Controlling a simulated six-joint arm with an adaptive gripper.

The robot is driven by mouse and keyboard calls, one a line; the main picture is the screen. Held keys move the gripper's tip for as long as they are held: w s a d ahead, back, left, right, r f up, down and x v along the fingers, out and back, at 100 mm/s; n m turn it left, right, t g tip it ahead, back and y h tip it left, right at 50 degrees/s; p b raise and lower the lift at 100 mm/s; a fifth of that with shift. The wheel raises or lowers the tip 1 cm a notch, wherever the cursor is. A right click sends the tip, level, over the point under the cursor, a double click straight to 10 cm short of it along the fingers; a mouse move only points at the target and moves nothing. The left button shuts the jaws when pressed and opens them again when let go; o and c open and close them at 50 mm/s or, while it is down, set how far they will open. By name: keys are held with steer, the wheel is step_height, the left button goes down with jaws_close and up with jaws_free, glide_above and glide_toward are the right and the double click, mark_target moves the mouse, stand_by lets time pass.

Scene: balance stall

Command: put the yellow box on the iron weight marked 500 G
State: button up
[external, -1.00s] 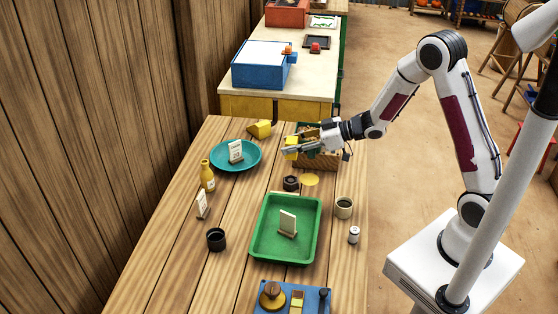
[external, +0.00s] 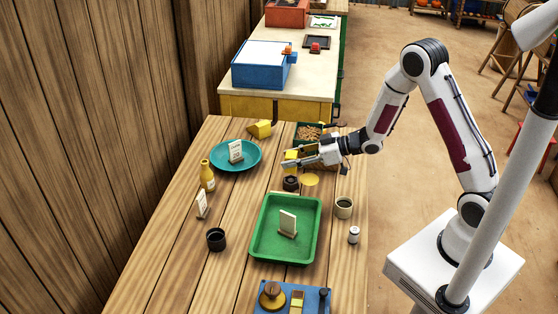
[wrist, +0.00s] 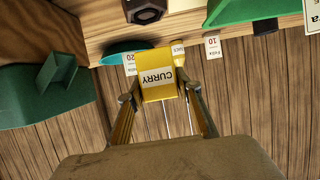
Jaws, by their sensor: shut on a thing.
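The yellow box (external: 291,156), labelled CURRY in the wrist view (wrist: 157,74), is held between the two fingers of my gripper (external: 293,161). It is in the air near the dark hexagonal iron weight (external: 291,183), which stands on the table. In the external view the box appears just behind and above the weight. In the wrist view the weight (wrist: 146,11) shows at the top edge, apart from the box. No 500 G marking is readable on it. How high the box is above the weight is hard to tell.
A yellow disc (external: 310,180) lies right beside the weight. A green tray (external: 259,250) with a card is in front, a teal plate (external: 222,165) to the left. A crate (external: 303,126) stands behind my gripper. A bottle (external: 207,177) and cups (external: 344,208) stand farther out.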

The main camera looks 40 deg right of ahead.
mark_target(291, 169)
steer(key=shift+f, duration=0.1)
stand_by(0.3)
steer(key=shift+f, duration=2.05)
steer(key=shift+f, duration=0.15)
steer(key=o, duration=1.1)
steer(key=shift+s+d+r, duration=0.35)
steer(key=shift+r, duration=0.05)
steer(key=v, duration=1.1)
steer(key=shift+f, duration=0.15)
